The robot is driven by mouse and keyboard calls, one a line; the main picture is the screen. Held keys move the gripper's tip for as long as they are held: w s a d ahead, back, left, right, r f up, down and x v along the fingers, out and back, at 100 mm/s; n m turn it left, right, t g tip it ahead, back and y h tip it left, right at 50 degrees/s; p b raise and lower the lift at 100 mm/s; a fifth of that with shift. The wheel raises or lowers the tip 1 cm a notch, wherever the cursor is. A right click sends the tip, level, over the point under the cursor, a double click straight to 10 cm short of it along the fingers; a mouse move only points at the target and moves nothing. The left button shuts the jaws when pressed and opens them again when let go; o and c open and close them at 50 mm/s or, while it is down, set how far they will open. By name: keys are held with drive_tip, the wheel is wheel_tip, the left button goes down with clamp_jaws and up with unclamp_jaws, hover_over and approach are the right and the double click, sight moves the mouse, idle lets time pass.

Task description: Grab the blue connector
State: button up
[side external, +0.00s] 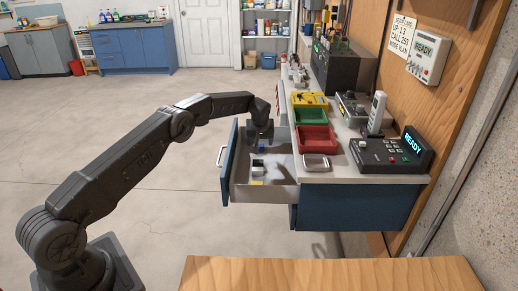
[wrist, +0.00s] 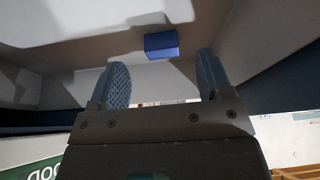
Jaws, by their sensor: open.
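The blue connector (wrist: 162,45) lies on the floor of the open drawer (wrist: 60,47). In the wrist view it shows just beyond my fingertips, between their lines and a little right of centre. My gripper (wrist: 160,78) is open and empty, with a finger on each side of the view. In the side external view my gripper (side external: 260,136) reaches down into the drawer (side external: 240,190), and the small blue connector (side external: 262,148) shows just below it. I cannot tell the exact gap between fingers and connector.
The drawer walls stand close around my gripper. Green (side external: 311,115) and red (side external: 316,138) trays sit on the bench beside the drawer.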

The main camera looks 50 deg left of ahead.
drive_tip(key=shift+x, duration=2)
